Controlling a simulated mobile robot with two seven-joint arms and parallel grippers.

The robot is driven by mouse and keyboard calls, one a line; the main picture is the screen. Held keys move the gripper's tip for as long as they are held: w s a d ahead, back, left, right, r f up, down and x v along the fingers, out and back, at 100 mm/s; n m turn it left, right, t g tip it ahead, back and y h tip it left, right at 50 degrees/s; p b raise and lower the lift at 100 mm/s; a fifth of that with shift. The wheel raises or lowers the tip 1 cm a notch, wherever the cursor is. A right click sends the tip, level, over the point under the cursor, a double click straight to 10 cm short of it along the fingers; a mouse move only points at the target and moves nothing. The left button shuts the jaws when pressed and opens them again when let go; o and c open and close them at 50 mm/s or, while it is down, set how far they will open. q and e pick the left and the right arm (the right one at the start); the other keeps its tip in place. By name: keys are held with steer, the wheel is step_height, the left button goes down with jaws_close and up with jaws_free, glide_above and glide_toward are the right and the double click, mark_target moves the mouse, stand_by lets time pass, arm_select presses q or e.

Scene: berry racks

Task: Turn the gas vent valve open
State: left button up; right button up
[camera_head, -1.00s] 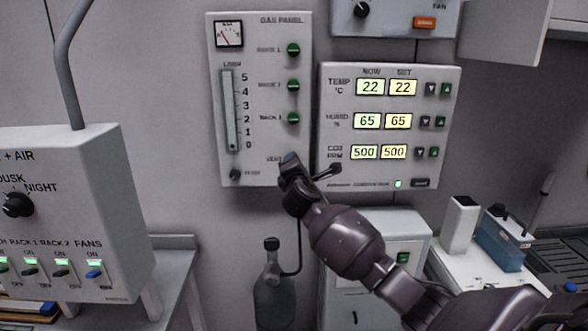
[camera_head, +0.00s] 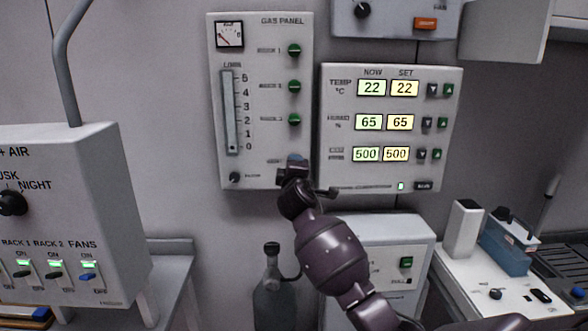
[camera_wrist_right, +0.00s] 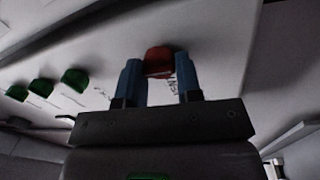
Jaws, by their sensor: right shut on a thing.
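The gas panel (camera_head: 262,60) hangs on the wall, with several green knobs in a column and the vent position at its lower right. My right gripper (camera_head: 296,160) is at that lower right corner and hides the vent valve in the head view. In the right wrist view the vent valve is a red knob (camera_wrist_right: 159,57) between the blue fingers of my right gripper (camera_wrist_right: 160,75). The gripper is shut on the knob near the fingertips. How far the valve is turned cannot be told. My left gripper is not in view.
A climate panel (camera_head: 390,80) with lit displays is close on the right of the gas panel. A switch box (camera_head: 60,170) stands at the left. A grey bottle (camera_head: 273,300) is below the gas panel. A bench with a blue container (camera_head: 505,246) is at the right.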

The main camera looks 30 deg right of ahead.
stand_by(0.4)
steer(key=o, duration=0.9)
steer(key=shift+o, duration=0.2)
steer(key=v, duration=1.1)
steer(key=shift+w, duration=0.1)
